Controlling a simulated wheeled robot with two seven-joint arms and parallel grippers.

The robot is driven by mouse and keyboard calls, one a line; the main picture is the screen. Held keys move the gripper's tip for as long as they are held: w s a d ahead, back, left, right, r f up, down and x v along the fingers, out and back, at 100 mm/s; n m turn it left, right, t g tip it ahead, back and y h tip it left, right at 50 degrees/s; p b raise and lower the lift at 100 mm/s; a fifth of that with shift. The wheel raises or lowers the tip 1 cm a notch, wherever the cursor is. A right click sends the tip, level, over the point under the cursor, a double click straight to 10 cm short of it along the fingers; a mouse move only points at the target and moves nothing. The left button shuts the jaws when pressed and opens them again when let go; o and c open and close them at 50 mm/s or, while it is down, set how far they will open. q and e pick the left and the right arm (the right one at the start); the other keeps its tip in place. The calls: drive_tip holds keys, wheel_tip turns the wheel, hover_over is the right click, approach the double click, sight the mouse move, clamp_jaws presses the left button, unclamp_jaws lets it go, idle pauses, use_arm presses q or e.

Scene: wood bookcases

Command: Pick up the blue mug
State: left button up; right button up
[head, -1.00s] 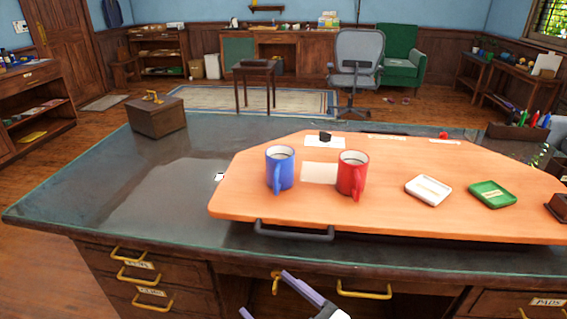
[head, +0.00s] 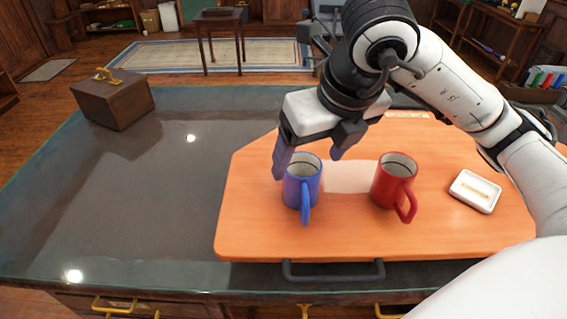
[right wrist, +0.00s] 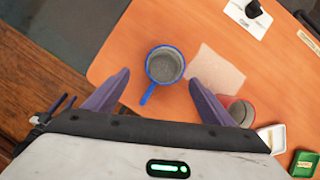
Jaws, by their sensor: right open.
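The blue mug (head: 301,186) stands upright on the orange wooden board (head: 255,225), its handle toward the front. My right gripper (head: 307,163) is open and above the mug in the head view. In the right wrist view the mug (right wrist: 164,66) lies ahead, roughly between the two spread purple fingers (right wrist: 155,90). I see no contact for sure. My left gripper is not in view.
A red mug (head: 395,183) stands to the right of the blue one, with a pale paper (head: 350,177) between them. A white dish (head: 475,191) lies further right. A brown box (head: 113,100) stands at the desk's back left. The dark desk top (head: 150,200) left of the board is clear.

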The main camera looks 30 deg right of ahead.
sight(305, 164)
drive_tip(key=x, duration=0.4)
drive_tip(key=shift+w+d, duration=0.35)
drive_tip(key=shift+d, duration=0.05)
drive_tip(key=shift+w+f+b, duration=0.2)
drive_tip(key=shift+f+b, duration=0.05)
drive_tip(key=shift+b, duration=0.05)
drive_tip(key=x, duration=0.4)
drive_tip(key=shift+s+d+f, duration=0.1)
drive_tip(key=shift+f, duration=0.45)
drive_tip(key=shift+w+f, duration=0.1)
drive_tip(key=shift+w, duration=0.15)
drive_tip(key=c, duration=1.3)
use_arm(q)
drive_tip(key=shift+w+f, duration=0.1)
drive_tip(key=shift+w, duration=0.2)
use_arm(e)
drive_tip(key=shift+c, duration=0.2)
